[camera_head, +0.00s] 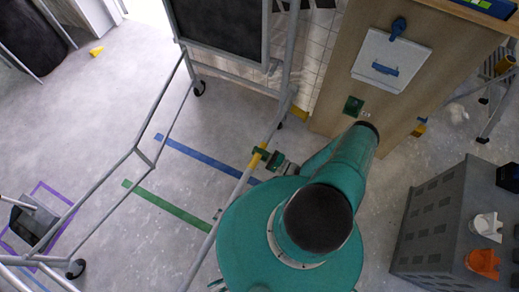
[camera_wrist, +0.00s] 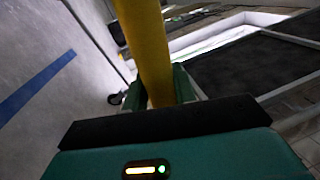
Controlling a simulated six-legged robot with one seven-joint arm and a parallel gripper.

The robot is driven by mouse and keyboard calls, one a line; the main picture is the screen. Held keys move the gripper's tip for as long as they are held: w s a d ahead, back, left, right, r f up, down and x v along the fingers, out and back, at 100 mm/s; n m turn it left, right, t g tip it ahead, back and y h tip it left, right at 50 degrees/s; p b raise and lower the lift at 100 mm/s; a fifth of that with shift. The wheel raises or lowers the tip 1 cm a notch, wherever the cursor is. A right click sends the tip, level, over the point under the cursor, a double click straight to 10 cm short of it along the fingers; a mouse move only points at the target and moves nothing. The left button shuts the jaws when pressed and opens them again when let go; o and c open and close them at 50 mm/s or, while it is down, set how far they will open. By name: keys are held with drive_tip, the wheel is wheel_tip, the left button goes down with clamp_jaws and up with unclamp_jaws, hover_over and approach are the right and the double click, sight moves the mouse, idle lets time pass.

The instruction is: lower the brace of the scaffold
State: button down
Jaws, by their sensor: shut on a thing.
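The scaffold (camera_head: 143,156) is a frame of grey metal tubes on black casters, filling the left and middle of the head view. Its brace (camera_head: 255,162) is a long slanting tube with a yellow grip section. My gripper (camera_head: 263,155) is shut on that yellow section in the head view. In the wrist view the yellow part of the brace (camera_wrist: 146,45) stands between the green fingers of my gripper (camera_wrist: 160,90). The fingers and palm hide the lower part of the grip there. The lower end of the brace is partly hidden by my arm in the head view.
A wooden panel (camera_head: 338,70) with a white box (camera_head: 390,62) stands at the upper right. A grey cabinet (camera_head: 425,225) with white and orange items on top is at the right. Blue tape (camera_head: 205,158) and green tape (camera_head: 165,203) mark mostly clear floor.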

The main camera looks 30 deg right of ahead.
drive_tip(key=shift+a, duration=0.1)
drive_tip(key=c, duration=1.1)
unclamp_jaws()
drive_tip(key=shift+c, duration=0.2)
drive_tip(key=v, duration=1.3)
drive_tip(key=shift+s+d, duration=0.25)
